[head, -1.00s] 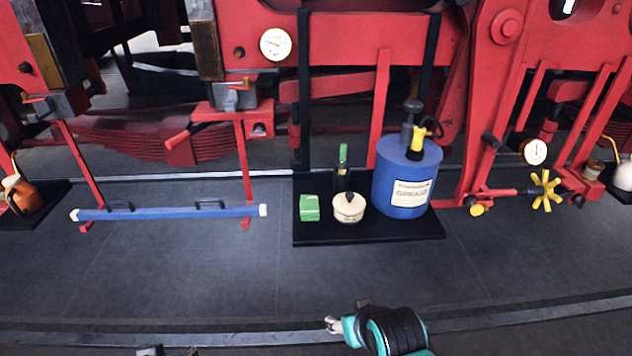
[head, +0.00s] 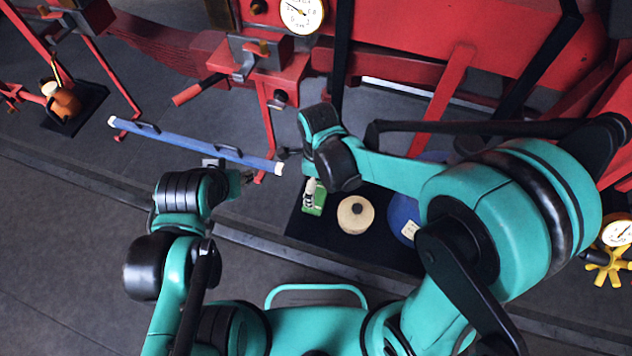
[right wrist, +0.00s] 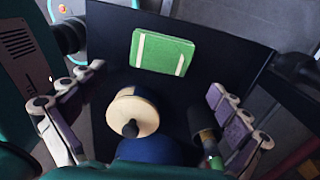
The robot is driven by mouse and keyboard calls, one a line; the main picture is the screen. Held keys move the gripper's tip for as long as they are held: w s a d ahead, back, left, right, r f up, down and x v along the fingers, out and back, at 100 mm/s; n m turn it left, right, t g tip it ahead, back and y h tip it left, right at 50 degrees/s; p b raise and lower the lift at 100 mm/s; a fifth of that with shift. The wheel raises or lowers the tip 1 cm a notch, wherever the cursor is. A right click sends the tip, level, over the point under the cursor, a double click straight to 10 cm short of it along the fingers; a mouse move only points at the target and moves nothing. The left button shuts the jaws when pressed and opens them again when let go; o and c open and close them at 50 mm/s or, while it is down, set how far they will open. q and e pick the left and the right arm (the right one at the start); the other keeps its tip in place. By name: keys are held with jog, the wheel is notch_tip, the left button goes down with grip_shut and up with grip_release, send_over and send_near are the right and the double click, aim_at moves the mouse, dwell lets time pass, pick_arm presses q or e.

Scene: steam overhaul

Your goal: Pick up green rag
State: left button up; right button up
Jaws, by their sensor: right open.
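The green rag (head: 319,197) is a small folded green block on the black tray, partly covered by my right gripper in the head view. In the right wrist view the whole rag (right wrist: 162,52) shows, with two pale stripes, lying beyond the fingertips. My right gripper (right wrist: 155,80) is open, its fingers spread wide with nothing between the tips. In the head view my right gripper (head: 310,188) points down over the rag. My left gripper (head: 240,178) is near the blue bar's right end; its jaws are too small to read.
The black tray (head: 300,226) also holds a cream round can (head: 355,214) and a blue grease drum (head: 403,212), partly hidden by my arm. A dark tool with a green end (right wrist: 204,138) stands close to the right finger. The blue bar (head: 190,143) lies left.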

aim_at(321, 194)
jog(key=f+b, duration=0.1)
jog(key=f, duration=0.2)
jog(key=f+b, duration=0.1)
jog(key=f, duration=0.3)
jog(key=shift+w+a+f, duration=0.15)
jog(key=shift+a+f, duration=0.05)
jog(key=shift+f, duration=0.1)
jog(key=shift+c, duration=0.3)
jog(key=c, duration=1.1)
